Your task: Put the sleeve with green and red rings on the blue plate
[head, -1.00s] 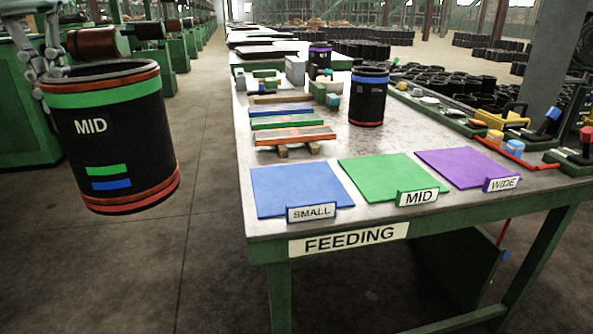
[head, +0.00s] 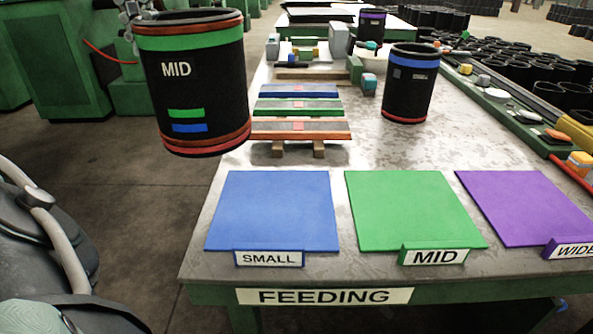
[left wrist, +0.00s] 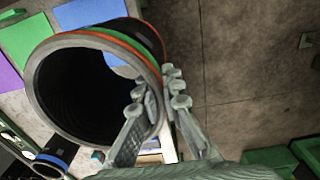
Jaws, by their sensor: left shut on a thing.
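The black sleeve (head: 195,100) marked MID has red and green rings at its top and a red ring at its bottom. My left gripper (head: 133,14) is shut on its rim at the upper left. In the left wrist view, the fingers (left wrist: 155,85) pinch the wall of the sleeve (left wrist: 75,95), one inside and one outside. The sleeve hangs nearly upright in the air, left of and behind the blue plate in the head view. The blue plate (head: 272,210) lies empty at the table's front left, labelled SMALL; it also shows in the left wrist view (left wrist: 85,14). My right gripper is out of view.
A green plate (head: 415,210) and a purple plate (head: 525,208) lie right of the blue one. A sleeve with blue and red rings (head: 408,85) stands behind them. Striped boards (head: 300,128) lie behind the blue plate. A purple-ringed sleeve (head: 372,24) stands farther back.

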